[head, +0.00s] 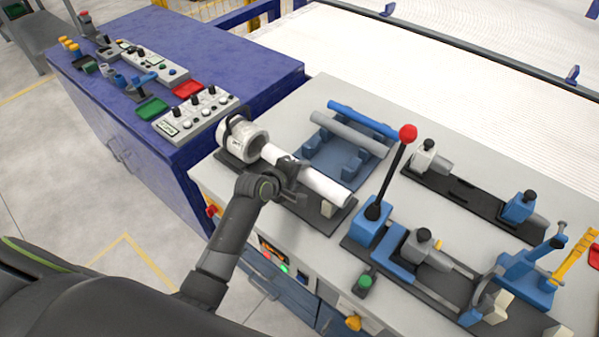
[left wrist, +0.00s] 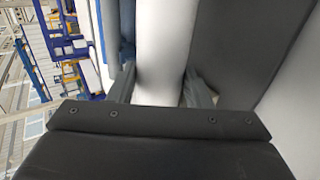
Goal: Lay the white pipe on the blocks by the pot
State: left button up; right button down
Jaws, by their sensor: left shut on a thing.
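The white pipe (head: 325,187) lies slanting along the dark base plate (head: 318,218), with one end close to the round white pot (head: 243,139) and the other over a pale block (head: 328,208) at the plate's near right end. My left gripper (head: 290,184) is shut on the pipe near its middle. In the left wrist view the white pipe (left wrist: 162,45) runs between the two fingers (left wrist: 158,88). Whether the pipe rests fully on the blocks cannot be told, as the gripper hides part of it. My right gripper is not in view.
A blue rack (head: 340,160) holding a grey pipe (head: 350,134) and a blue pipe (head: 362,119) stands just behind. A red-knobbed lever (head: 408,133) rises to the right, with clamp fixtures beyond. A blue bench (head: 230,65) with control boxes is at the left.

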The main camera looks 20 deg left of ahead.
pick_arm(q)
jog(key=o, duration=1.1)
jog(key=shift+f, duration=0.1)
jog(key=shift+s, duration=0.15)
jog(key=v, duration=1.7)
jog(key=shift+a, duration=0.15)
